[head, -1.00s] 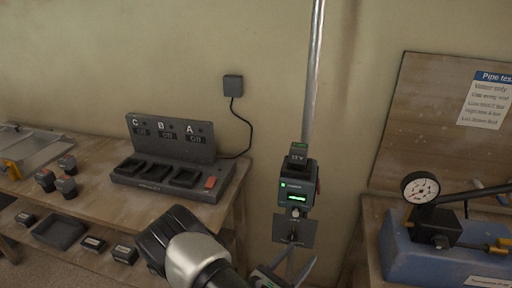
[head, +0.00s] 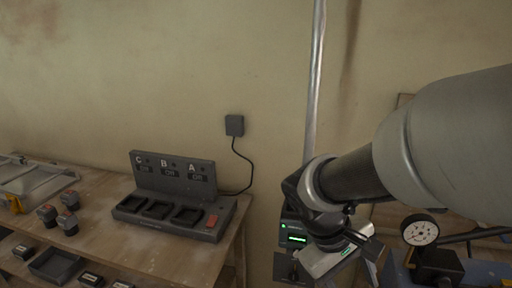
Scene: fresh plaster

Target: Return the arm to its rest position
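My arm now reaches in from the right edge of the head view and bends down at the wrist. My gripper (head: 345,262) is at the lower middle, in front of the pole-mounted device. Its fingers are mostly hidden or cut off near the bottom, so I cannot tell whether they are open or shut. The device (head: 292,238) with a green-lit display is partly covered by my wrist.
A charger (head: 165,222) with bays marked C, B and A stands on the wooden bench (head: 92,215) at left, with batteries (head: 68,223) beside it. A metal pole (head: 315,80) rises behind my wrist. A pressure gauge (head: 420,230) is at lower right.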

